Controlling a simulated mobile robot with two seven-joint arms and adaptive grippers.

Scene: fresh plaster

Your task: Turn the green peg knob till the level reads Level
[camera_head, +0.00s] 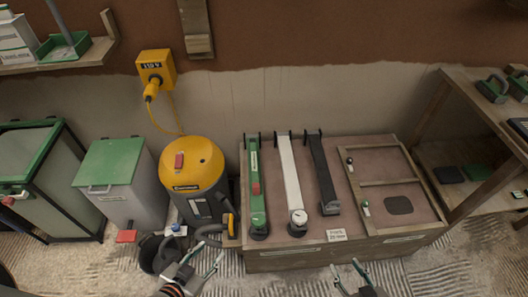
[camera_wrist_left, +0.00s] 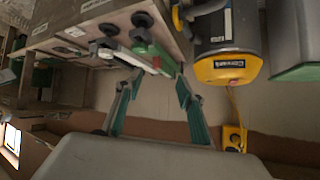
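A bench panel (camera_head: 410,176) carries a small peg with a green part (camera_head: 365,208) and a darker peg (camera_head: 350,161). I cannot tell for sure which is the green peg knob. Three long bars lie left of the panel: a green one (camera_head: 256,190), a white one with a round dial (camera_head: 297,216), and a black one (camera_head: 323,172). No level reading is legible. My left gripper (camera_head: 203,265) is open and empty in front of the yellow vacuum; its open fingers also show in the left wrist view (camera_wrist_left: 157,100). My right gripper (camera_head: 347,274) is open and empty before the bench front, apart from the pegs.
The wooden bench (camera_head: 290,262) holds the bars and panel. A yellow and grey vacuum (camera_head: 192,165) with a hose stands left of it. Further left are green-lidded bins (camera_head: 108,162). A shelf unit (camera_head: 470,150) stands at the right. A yellow socket box (camera_head: 154,66) is on the wall.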

